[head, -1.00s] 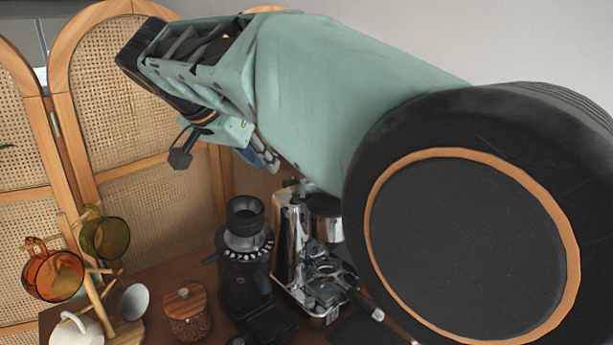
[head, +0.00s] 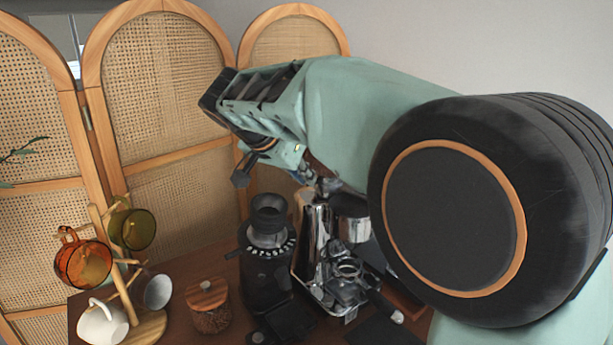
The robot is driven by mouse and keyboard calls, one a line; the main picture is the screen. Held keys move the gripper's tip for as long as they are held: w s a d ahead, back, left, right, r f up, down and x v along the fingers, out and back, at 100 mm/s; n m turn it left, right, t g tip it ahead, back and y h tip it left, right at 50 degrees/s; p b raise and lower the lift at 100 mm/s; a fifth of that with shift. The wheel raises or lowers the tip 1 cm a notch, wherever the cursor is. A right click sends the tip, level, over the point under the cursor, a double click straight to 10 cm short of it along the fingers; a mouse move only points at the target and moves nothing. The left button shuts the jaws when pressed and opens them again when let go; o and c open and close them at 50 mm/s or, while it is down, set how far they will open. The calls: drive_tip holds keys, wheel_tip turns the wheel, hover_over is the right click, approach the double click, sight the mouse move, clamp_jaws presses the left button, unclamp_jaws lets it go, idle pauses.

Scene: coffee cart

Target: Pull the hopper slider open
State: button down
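The black coffee grinder (head: 268,265) stands on the wooden counter, with a dark round hopper (head: 268,212) on top. A small dark tab (head: 232,254) sticks out from the grinder's left side; I cannot tell whether it is the hopper slider or how far out it is. My arm reaches in from the right above the grinder. A dark part at its end, seemingly my gripper (head: 243,174), hangs above and slightly left of the hopper, apart from it. My arm hides much of this end, so its opening is unclear.
A chrome espresso machine (head: 316,240) stands close at the grinder's right. A wood-lidded jar (head: 209,306) is at its left front. A mug tree (head: 108,264) with an amber mug (head: 83,262), green mug and white cups stands further left. A rattan screen (head: 165,85) is behind.

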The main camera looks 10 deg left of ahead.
idle(0.4)
drive_tip(key=shift+s+a+b, duration=0.7)
drive_tip(key=shift+s+a, duration=0.15)
drive_tip(key=shift+s, duration=0.25)
drive_tip(key=c, duration=2.3)
unclamp_jaws()
drive_tip(key=v, duration=1.2)
